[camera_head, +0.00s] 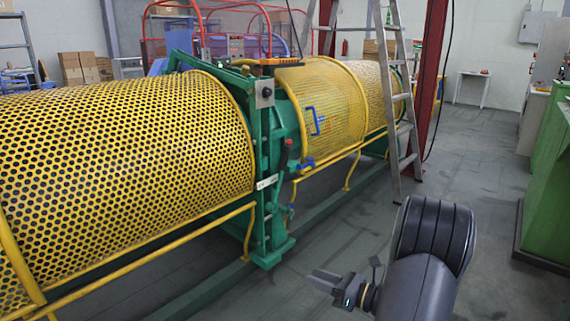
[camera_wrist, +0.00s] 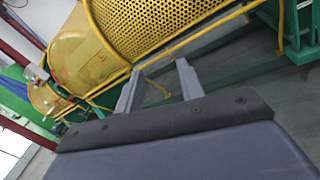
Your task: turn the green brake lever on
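The green machine frame (camera_head: 265,170) stands upright between the yellow guards in the head view. A thin lever-like part (camera_head: 285,155) with a dark and red end is on its right side. I cannot tell for sure whether this is the green brake lever, or its position. My gripper (camera_head: 318,280) is at the lower right of the frame, well apart from it, over the floor. In the wrist view its two grey fingers (camera_wrist: 156,78) are spread with nothing between them. Green framework (camera_wrist: 298,35) shows at the right edge there, but no lever is clear.
Yellow perforated guards (camera_head: 130,135) run along the machine, with a yellow rail (camera_head: 150,258) below. A stepladder (camera_head: 397,95) leans by a red post (camera_head: 432,80) behind. A green cabinet (camera_head: 550,190) stands at the right. Grey floor (camera_head: 490,190) is clear between.

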